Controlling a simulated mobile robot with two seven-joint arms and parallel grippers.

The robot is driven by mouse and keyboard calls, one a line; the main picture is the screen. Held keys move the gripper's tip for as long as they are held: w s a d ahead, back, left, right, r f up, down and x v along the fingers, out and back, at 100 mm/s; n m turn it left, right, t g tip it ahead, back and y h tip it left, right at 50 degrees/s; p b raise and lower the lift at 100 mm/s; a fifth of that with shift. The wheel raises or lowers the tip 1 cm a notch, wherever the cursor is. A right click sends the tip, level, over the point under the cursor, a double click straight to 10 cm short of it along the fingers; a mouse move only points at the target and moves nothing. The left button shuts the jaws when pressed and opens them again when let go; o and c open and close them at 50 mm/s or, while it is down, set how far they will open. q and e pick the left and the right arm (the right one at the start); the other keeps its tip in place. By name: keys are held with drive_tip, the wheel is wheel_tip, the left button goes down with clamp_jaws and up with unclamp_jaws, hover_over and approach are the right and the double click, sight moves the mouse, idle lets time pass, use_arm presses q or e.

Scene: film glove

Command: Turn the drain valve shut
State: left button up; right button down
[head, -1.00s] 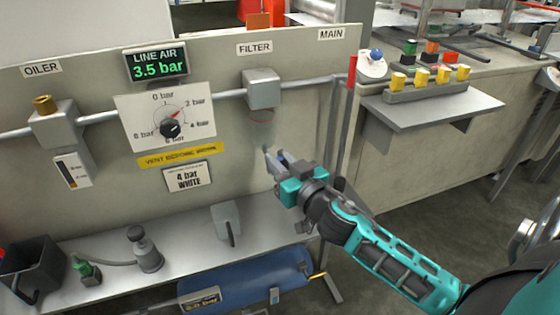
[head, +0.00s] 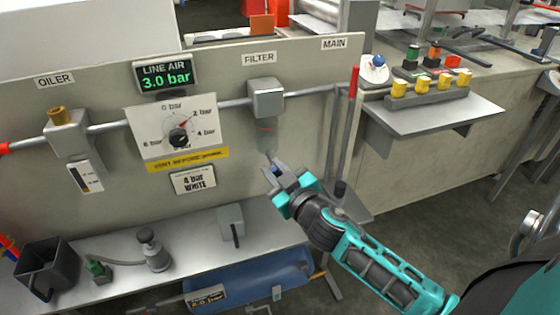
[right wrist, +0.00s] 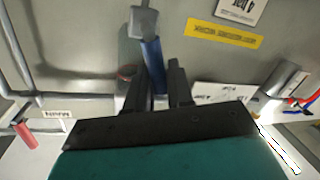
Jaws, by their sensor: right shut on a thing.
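The filter (head: 266,98) is a grey block on the air pipe with a cloudy bowl (head: 267,134) under it. In the right wrist view, turned upside down, the drain valve shows as a grey body (right wrist: 143,22) with a blue lever (right wrist: 152,62). My right gripper (head: 275,168) is just below the bowl. In the right wrist view my fingers (right wrist: 155,88) stand on both sides of the blue lever and are shut on it. In the head view my fingers mostly hide the valve. My left gripper is not in view.
The display (head: 166,76) reads 3.0 bar. A dial (head: 178,134) and a yellow strip (head: 187,160) are left of the filter. A red-topped upright handle (head: 353,83) stands close on the right. A shelf (head: 195,232) with a grey box (head: 230,221) lies below.

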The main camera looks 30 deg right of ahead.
drive_tip(key=shift+w+a+n+p, duration=0.1)
drive_tip(key=shift+a+n+p, duration=0.4)
drive_tip(key=shift+n, duration=0.3)
use_arm(q)
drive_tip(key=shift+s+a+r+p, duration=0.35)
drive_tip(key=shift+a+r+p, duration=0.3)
drive_tip(key=shift+p, duration=0.15)
use_arm(e)
drive_tip(key=shift+w+a+f+n+g+h, duration=0.1)
drive_tip(key=shift+a+f+n+g+h, duration=0.5)
drive_tip(key=shift+n, duration=1.05)
drive_tip(key=shift+w+a+f+n+h, duration=0.1)
drive_tip(key=shift+f+n+h, duration=0.15)
drive_tip(key=shift+f+n, duration=1)
drive_tip(key=shift+w+a+f+n+g+h, duration=0.1)
drive_tip(key=shift+a+f+n+g+h, duration=0.3)
drive_tip(key=shift+n, duration=1.6)
drive_tip(key=shift+d, duration=0.1)
drive_tip(key=c, duration=1.2)
unclamp_jaws()
drive_tip(key=shift+o, duration=0.2)
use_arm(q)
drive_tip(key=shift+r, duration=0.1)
use_arm(e)
drive_tip(key=shift+s, duration=0.15)
